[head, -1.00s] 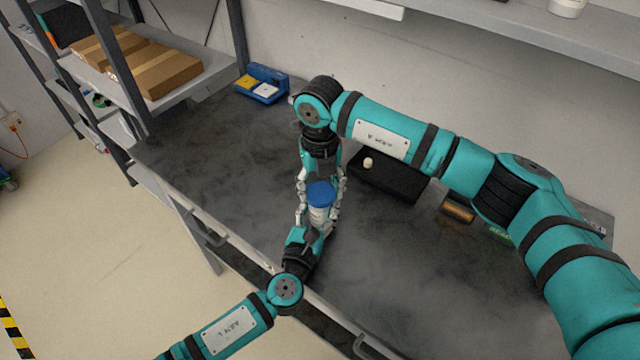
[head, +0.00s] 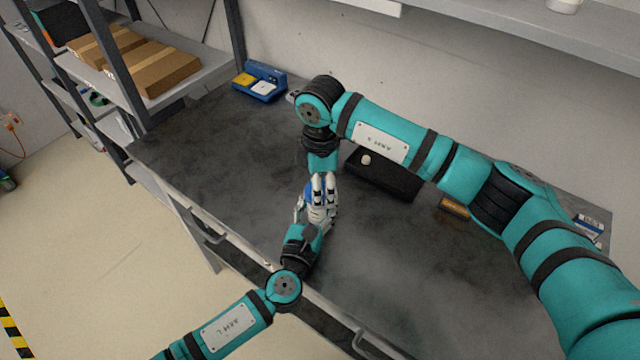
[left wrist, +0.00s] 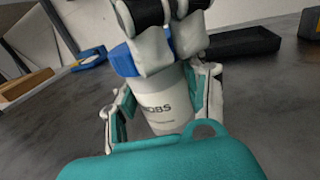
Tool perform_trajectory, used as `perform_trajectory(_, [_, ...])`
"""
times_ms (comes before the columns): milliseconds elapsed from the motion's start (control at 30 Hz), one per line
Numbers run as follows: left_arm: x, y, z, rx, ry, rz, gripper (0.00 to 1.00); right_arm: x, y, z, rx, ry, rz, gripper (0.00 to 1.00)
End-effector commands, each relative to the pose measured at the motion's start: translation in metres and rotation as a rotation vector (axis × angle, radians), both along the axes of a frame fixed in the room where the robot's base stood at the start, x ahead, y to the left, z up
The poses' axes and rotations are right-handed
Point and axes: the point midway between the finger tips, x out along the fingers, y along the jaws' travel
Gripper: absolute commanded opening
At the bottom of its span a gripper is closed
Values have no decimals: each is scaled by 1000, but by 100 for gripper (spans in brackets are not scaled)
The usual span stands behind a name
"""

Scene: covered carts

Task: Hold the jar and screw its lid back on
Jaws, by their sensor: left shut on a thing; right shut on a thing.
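The white jar (left wrist: 165,108) stands upright in the left wrist view, with dark print on its side. My left gripper (head: 316,214) is shut around the jar's body, a finger on each side. The blue lid (left wrist: 125,61) sits at the jar's mouth, partly covered by my right gripper's pale fingers. My right gripper (head: 321,188) reaches down from above and is shut on the lid. In the head view only a sliver of blue shows between the fingers. I cannot tell how far the lid is threaded on.
A black tray (head: 395,185) with a small white piece lies right of the grippers. A blue holder (head: 259,82) with yellow and white parts stands at the back left. Cardboard boxes (head: 155,73) sit on the left shelf. The dark worktop (head: 200,150) is clear to the left.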

Motion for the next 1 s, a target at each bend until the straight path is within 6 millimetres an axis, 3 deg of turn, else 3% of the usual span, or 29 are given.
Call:
perform_trajectory(200, [-1, 0, -1, 1, 2, -1, 0, -3, 8, 1, 13, -2, -472, 43])
perform_trajectory(300, [-1, -1, -1, 1, 3, -3, 0, -3, 7, 1, 13, -3, -583, 43])
perform_trajectory(500, [-1, -2, -1, 1, 3, -4, 0, -2, 2, 1, 5, 0, -685, 43])
perform_trajectory(767, [-1, -2, -1, 1, 3, -4, 0, -2, 2, 1, 5, -2, -687, 43])
perform_trajectory(800, [-1, -2, -1, 1, 3, -4, 0, -2, 2, 1, 4, -2, -687, 59])
perform_trajectory(933, [-1, -1, -1, 1, 3, -3, 0, -2, 1, 1, 3, -2, -686, 76])
perform_trajectory(1000, [-1, -1, -1, 1, 3, -3, 0, -2, 1, 1, 2, -1, -686, 78])
